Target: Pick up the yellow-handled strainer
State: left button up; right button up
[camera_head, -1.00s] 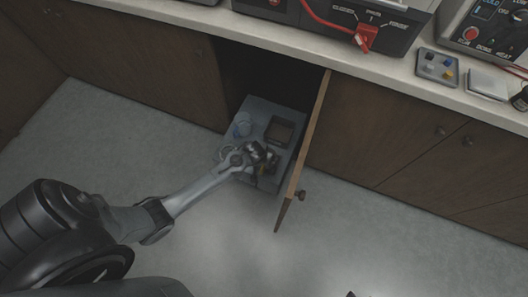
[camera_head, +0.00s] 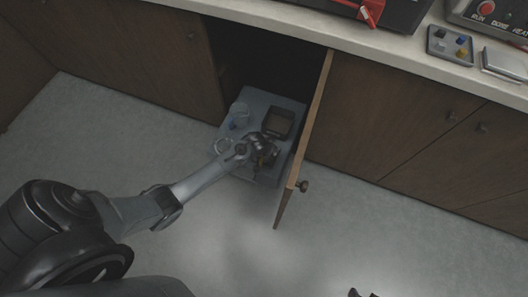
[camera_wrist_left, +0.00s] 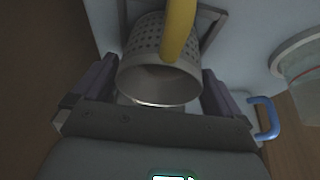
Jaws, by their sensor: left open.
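The strainer (camera_wrist_left: 150,55) shows in the left wrist view as a grey metal basket with small holes and an arched yellow handle (camera_wrist_left: 180,25). My left gripper (camera_wrist_left: 160,75) is open, with one dark finger on each side of the basket. I cannot tell whether either finger touches it. In the head view my left gripper (camera_head: 262,152) is over the front part of a grey-blue shelf (camera_head: 262,97) and hides most of the strainer. A small dark part at the bottom edge may be my right gripper (camera_head: 362,293); its fingers cannot be made out.
The shelf extends from an open cabinet. The open wooden door (camera_head: 312,125) stands close to the right of my left gripper. A clear container (camera_wrist_left: 300,62) and a blue handle (camera_wrist_left: 265,118) are right of the strainer in the wrist view.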

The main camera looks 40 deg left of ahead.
pick_arm(q)
jog(key=shift+w+f, duration=0.25)
jog(key=shift+f, duration=0.4)
jog(key=c, duration=0.8)
jog(key=shift+r, duration=0.15)
